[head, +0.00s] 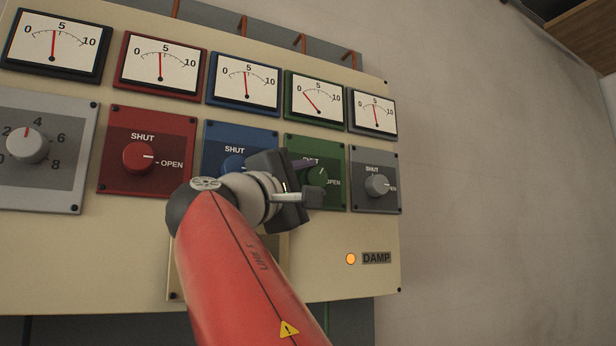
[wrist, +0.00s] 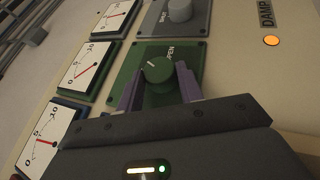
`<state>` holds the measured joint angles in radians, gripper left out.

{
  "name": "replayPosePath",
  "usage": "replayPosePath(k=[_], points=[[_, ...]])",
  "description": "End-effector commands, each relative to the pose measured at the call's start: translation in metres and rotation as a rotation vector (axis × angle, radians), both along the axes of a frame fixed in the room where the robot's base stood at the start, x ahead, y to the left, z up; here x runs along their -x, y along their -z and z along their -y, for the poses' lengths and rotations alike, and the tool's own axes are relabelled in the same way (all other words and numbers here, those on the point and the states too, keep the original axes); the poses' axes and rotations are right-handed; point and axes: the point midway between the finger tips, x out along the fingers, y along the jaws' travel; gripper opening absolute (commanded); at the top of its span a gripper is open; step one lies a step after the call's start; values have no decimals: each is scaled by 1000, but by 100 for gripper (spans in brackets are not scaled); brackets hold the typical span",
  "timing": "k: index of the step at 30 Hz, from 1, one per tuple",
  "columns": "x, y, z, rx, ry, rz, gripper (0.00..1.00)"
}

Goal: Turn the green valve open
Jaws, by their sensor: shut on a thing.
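The green valve knob (head: 318,176) sits on a green plate (head: 329,146) in the row of valves, second from the right. My gripper (head: 309,179) reaches it from the left and hides part of the knob and the SHUT label. In the wrist view the green knob (wrist: 158,71) is between the two purple fingers of my gripper (wrist: 159,77), which are shut on its sides. Its pale pointer mark faces up-left in that view, away from the OPEN label. The green-framed gauge (head: 313,102) above has its needle near the low end.
The blue valve (head: 233,163) is close on the left, partly behind my gripper. The grey valve (head: 377,186) is close on the right. A red valve (head: 139,156) stands farther left. An orange DAMP lamp (head: 351,259) glows below right. The wall on the right is bare.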

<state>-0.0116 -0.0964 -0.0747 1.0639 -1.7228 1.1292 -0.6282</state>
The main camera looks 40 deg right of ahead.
Motion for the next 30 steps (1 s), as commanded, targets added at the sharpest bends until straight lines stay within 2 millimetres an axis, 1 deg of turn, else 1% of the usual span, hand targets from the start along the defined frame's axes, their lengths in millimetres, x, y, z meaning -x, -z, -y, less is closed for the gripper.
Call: replayPosePath(k=[7,8,12,20,23,26,30], points=[[0,1,0,-1,1,1,14],[0,1,0,-1,1,1,39],[0,0,0,0,1,1,57],[0,0,0,1,1,1,58],[1,3,-5,0,0,1,58],[4,9,-16,0,-3,1,58],[9,18,-39,0,-3,0,58]])
